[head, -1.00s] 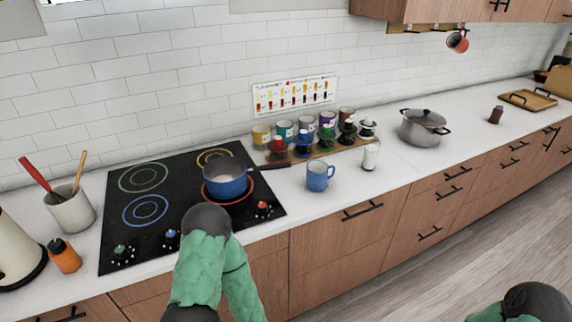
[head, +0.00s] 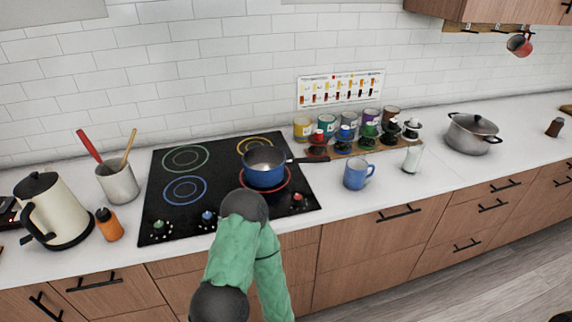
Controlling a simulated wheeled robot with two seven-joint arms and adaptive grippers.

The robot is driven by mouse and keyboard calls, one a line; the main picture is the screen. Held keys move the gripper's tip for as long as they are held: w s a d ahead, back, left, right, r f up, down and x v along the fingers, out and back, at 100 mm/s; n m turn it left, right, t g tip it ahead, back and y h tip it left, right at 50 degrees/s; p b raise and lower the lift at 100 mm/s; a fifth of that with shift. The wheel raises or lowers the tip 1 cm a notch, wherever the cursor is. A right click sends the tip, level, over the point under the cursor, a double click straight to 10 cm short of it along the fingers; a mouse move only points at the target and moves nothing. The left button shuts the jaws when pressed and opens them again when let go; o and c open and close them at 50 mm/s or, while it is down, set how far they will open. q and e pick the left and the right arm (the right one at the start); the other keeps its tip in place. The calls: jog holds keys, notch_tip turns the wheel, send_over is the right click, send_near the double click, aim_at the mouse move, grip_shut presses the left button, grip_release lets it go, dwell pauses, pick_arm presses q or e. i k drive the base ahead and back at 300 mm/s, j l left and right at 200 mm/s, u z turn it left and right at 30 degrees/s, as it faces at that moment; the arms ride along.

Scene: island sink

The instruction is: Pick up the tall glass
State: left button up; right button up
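The tall glass (head: 412,157) stands upright on the white counter in the head view, right of the blue mug (head: 356,175) and left of the steel pot. It is clear and whitish. Nothing of mine touches it. A green and dark grey part of my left arm rises in front of the stove, but its gripper is not in view. My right gripper is not in view either.
A blue saucepan (head: 264,172) sits on the black stove (head: 168,213), its handle pointing right. A lidded pot (head: 472,134) is to the right. Counter before the glass is clear.

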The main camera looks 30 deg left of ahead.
aim_at(413, 158)
jog(key=i+l+u, duration=0.5)
jog(key=l, duration=0.45)
jog(key=i, duration=0.1)
